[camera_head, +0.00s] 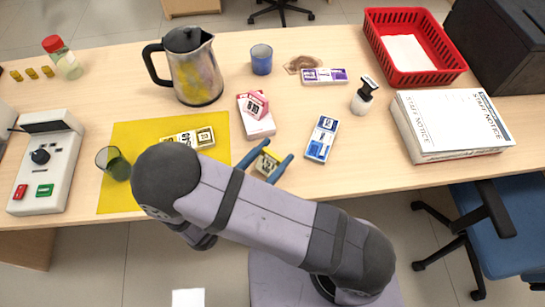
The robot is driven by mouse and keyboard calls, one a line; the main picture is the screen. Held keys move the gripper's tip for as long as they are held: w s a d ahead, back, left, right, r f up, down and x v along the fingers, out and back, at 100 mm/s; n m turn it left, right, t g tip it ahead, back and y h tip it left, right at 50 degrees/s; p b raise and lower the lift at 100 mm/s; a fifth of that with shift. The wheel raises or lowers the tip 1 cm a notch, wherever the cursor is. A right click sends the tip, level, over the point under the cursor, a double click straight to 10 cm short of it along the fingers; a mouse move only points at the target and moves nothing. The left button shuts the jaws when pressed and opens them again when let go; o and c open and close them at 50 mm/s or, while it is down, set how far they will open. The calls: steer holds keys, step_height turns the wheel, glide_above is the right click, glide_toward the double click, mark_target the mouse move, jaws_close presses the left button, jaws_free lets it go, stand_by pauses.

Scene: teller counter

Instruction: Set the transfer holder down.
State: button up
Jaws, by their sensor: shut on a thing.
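My gripper (268,163) has blue fingers and is shut on a small pale-yellow piece with dark figures, the transfer holder (266,165). It is near the front edge of the counter, right of the yellow mat and below the pink-and-white tray. I cannot tell whether the holder touches the counter. A yellow-and-white numbered tray (188,138) lies on the yellow mat (130,198), partly hidden by my arm. A pink block (257,104) stands on the pink-and-white tray (258,127). A blue-and-white tray (321,139) lies right of my gripper.
A metal jug (193,68), blue cup (261,60), purple-and-white tray (323,76) and stamp (364,96) stand behind. A green cup (113,163) and keyed device (46,164) are left. A red basket (413,45) and notice stack (453,122) are right.

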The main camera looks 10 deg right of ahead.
steer(key=shift+f, duration=0.75)
steer(key=shift+f, duration=0.2)
steer(key=o, duration=1)
steer(key=shift+o, duration=0.2)
steer(key=shift+r, duration=0.1)
steer(key=shift+r, duration=0.15)
steer(key=b+v, duration=0.2)
steer(key=v, duration=1)
